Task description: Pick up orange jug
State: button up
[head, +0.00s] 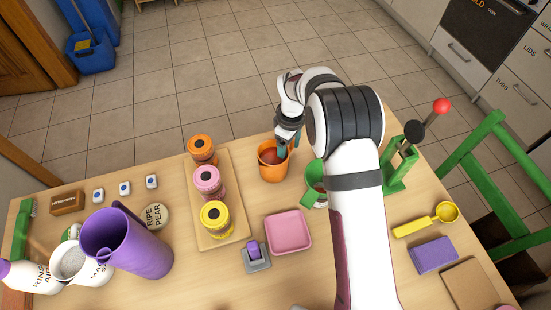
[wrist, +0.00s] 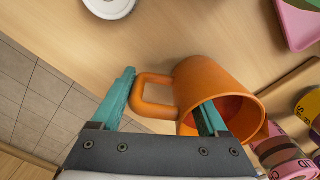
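The orange jug (head: 272,168) stands upright on the wooden table, near its far edge. In the wrist view the jug (wrist: 215,85) has its loop handle (wrist: 150,97) on the left and its mouth toward me. My gripper (head: 288,146) is at the jug's right rim in the head view. In the wrist view my gripper (wrist: 168,92) has its teal fingers spread apart. The left finger is beyond the handle and the right finger overlaps the jug's mouth, seemingly inside the rim. The handle lies between them; I cannot tell whether either finger touches the jug.
A green container (head: 314,183) stands close on the right, partly behind my arm. A wooden board (head: 232,236) with orange, pink and yellow jars is on the left. A pink tray (head: 288,232) lies nearer. A green lever press (head: 402,165) stands to the right.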

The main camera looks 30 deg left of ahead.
grip_shut()
notch_tip(320, 180, up, 10)
dwell(0.6)
